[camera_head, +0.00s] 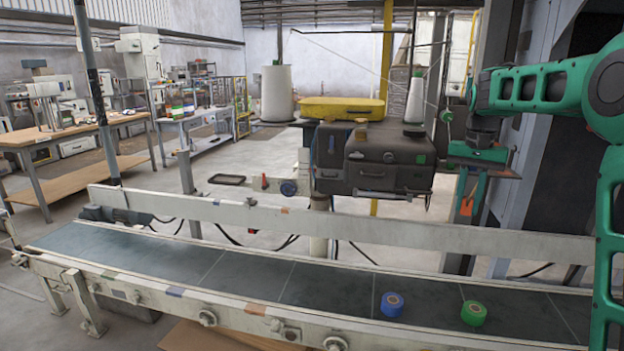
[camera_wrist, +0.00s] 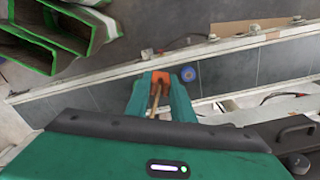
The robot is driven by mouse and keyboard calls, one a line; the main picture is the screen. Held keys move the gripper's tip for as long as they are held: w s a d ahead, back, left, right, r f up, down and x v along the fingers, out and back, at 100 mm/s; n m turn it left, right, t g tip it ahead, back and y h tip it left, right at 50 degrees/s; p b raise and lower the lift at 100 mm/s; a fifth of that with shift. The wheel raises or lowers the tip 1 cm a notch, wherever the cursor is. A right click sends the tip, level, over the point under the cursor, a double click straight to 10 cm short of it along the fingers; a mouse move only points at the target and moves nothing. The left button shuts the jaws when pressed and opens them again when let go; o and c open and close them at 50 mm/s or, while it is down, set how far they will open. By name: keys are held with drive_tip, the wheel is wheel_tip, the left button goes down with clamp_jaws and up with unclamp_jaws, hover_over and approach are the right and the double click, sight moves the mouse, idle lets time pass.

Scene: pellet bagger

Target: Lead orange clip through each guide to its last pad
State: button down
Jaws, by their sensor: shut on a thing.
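My gripper (camera_head: 467,212) points down at the right, beyond the conveyor's back rail and right of the dark machine head. It is shut on the orange clip (camera_head: 466,206), which shows small between its fingers. In the wrist view my gripper (camera_wrist: 160,98) holds the orange clip (camera_wrist: 160,77) between the green fingertips. A tan strip runs back from the clip between the fingers. The dark machine head (camera_head: 388,160) carries small orange, blue and green marks, including a green pad (camera_head: 420,160). I cannot tell which parts are the guides or the last pad.
A white thread cone (camera_head: 415,100) stands on the machine head, with thin lines above it. The conveyor (camera_head: 235,270) crosses the front; a blue roll (camera_head: 391,304) and green roll (camera_head: 474,313) sit on it. A yellow cover (camera_head: 341,108) lies behind. Open floor shows beyond the rail.

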drive_tip(key=w+a+f+n, duration=0.7)
drive_tip(key=w+a+f, duration=0.3)
drive_tip(key=f, duration=0.4)
drive_tip(key=shift+w+a, duration=0.35)
drive_tip(key=shift+w, duration=0.3)
